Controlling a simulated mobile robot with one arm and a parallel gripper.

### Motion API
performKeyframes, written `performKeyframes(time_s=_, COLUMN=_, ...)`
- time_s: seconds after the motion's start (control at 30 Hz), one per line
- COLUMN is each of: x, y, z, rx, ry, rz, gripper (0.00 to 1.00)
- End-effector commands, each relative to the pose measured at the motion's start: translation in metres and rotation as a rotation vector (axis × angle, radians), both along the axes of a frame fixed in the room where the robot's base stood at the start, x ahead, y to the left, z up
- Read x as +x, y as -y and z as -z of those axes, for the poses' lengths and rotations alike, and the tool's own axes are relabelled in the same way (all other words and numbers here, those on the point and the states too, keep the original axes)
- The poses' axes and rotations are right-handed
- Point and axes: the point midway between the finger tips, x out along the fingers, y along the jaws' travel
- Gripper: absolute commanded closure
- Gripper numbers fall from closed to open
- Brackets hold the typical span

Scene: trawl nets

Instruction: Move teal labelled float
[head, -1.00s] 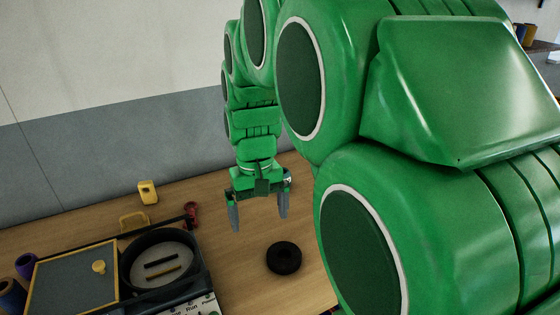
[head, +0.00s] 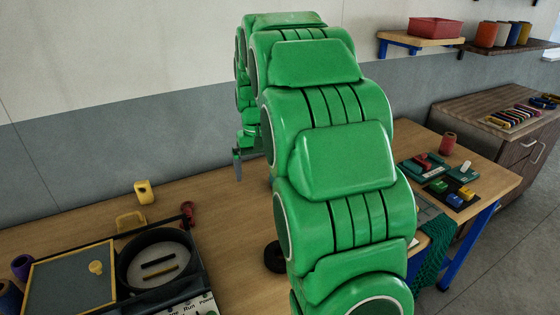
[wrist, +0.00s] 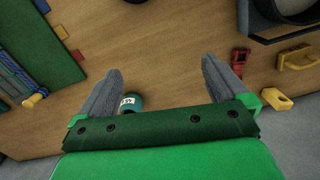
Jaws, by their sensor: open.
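A teal float with a white label (wrist: 130,102) shows in the wrist view, beside the inner side of my left finger and partly covered by my gripper's body. My gripper (wrist: 161,68) is open, with both grey fingers spread above the wooden table and nothing held between them. In the head view only a grey finger of my gripper (head: 238,167) shows, left of my green arm. The arm hides the float there.
A black ring (head: 274,257) lies on the table (head: 225,225), partly behind my arm. A machine with a round black pan (head: 160,262) stands left. A yellow block (head: 144,192) and a red item (head: 187,209) stand behind it. Trays with coloured blocks (head: 450,192) lie right.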

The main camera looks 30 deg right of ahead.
Motion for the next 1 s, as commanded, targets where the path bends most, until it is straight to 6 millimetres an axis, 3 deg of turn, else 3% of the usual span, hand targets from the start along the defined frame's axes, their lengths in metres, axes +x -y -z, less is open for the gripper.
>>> performKeyframes(time_s=0.5, x=0.077, y=0.054, z=0.035, rx=0.007, ry=0.026, rz=0.03, gripper=0.0)
performKeyframes(time_s=1.0, x=0.137, y=0.11, z=0.079, rx=0.013, ry=0.052, rz=0.055, gripper=0.0)
